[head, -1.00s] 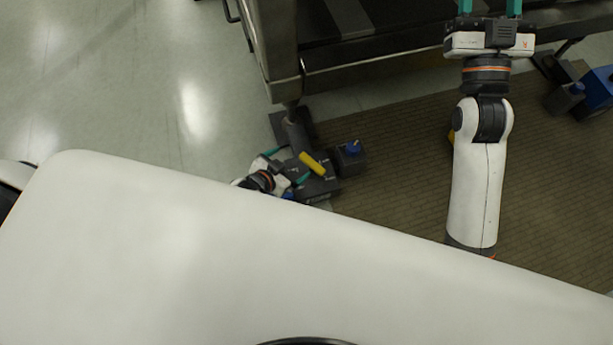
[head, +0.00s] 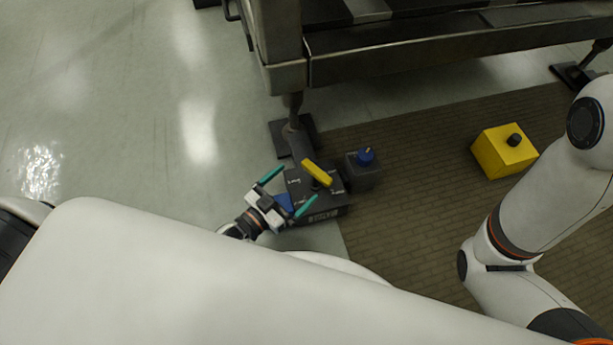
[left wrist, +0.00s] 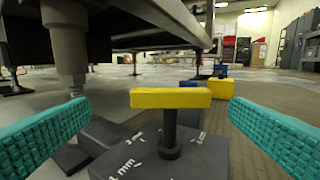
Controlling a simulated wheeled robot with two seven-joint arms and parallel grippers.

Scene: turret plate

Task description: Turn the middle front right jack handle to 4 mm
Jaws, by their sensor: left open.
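The jack is a dark grey block (head: 325,208) with white mm markings on its top, standing on the floor under the frame's corner leg. Its yellow bar handle (head: 317,173) sits on a dark post. In the left wrist view the yellow handle (left wrist: 171,98) is level, ahead and centred between the fingers. Legible markings there seem to include 1 mm and 3 mm. My left gripper (head: 280,188) is open, with its teal fingers apart and pointing toward the handle, not touching it. In the head view my right arm shows at the right, but its gripper is out of view.
A dark box with a blue knob (head: 364,170) stands right beside the jack. A yellow box with a black knob (head: 503,151) stands on the brown mat (head: 420,150) further right. The heavy metal frame (head: 450,48) overhangs at the back. Grey floor at left is clear.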

